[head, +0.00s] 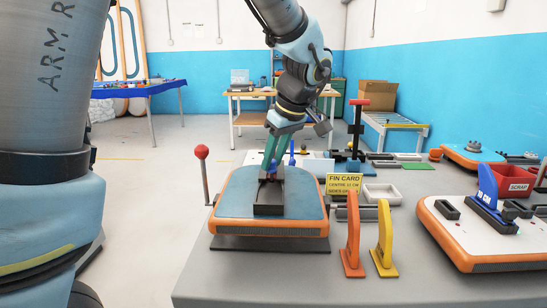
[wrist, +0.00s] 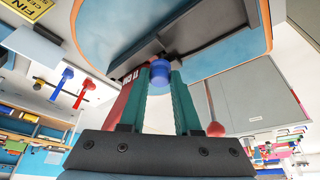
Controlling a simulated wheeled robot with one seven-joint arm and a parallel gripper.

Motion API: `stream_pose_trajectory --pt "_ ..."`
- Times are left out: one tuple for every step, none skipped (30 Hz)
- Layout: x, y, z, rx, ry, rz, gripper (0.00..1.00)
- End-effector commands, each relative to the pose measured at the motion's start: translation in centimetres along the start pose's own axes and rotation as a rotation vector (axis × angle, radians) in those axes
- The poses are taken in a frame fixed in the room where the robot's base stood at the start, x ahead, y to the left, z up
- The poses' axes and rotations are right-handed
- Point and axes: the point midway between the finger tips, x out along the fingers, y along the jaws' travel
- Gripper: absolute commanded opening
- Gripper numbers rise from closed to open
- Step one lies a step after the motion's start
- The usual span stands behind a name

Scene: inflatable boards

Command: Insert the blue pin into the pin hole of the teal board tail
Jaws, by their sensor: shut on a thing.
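The teal board tail (head: 240,190) has an orange rim and lies on the grey table. A black box (head: 268,209) with a slot is set in its top. My gripper (head: 271,172) points down over this box, its green fingers shut on the blue pin. In the wrist view the pin (wrist: 160,72) is a blue cylinder between the fingertips (wrist: 160,80), close to the black box (wrist: 190,38). A dark red piece marked "11 CM" (wrist: 124,98) shows beside the left finger, partly hidden. I cannot see the pin hole or tell whether the pin touches the box.
An orange fin (head: 352,235) and a yellow fin (head: 385,238) stand right of the board. A yellow fin card (head: 344,185) stands behind them. A red-knobbed lever (head: 202,153) rises at the left. A white board with a blue fin (head: 488,187) lies right. The front table is clear.

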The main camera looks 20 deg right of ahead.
Motion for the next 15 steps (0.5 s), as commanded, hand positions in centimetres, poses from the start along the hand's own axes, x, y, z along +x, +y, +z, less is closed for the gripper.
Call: stream_pose_trajectory --pt "0.2 0.0 0.1 0.000 0.000 0.000 0.00" --pt "0.3 0.0 0.1 0.000 0.000 0.000 0.00" --pt "0.4 0.0 0.2 0.000 0.000 0.000 0.00" --pt "0.5 0.0 0.2 0.000 0.000 0.000 0.00" --pt "0.5 0.0 0.2 0.000 0.000 0.000 0.00" --pt "0.6 0.0 0.2 0.000 0.000 0.000 0.00" --pt "0.7 0.0 0.3 0.000 0.000 0.000 0.00" --pt "0.7 0.0 0.3 0.000 0.000 0.000 0.00" --pt "0.8 0.0 0.3 0.000 0.000 0.000 0.00" --pt "0.9 0.0 0.4 0.000 0.000 0.000 0.00" --pt "0.9 0.0 0.4 0.000 0.000 0.000 0.00" --pt "1.0 0.0 0.4 0.000 0.000 0.000 0.00" --pt "1.1 0.0 0.5 0.000 0.000 0.000 0.00" --pt "1.2 0.0 0.5 0.000 0.000 0.000 0.00" --pt "1.2 0.0 0.5 0.000 0.000 0.000 0.00"
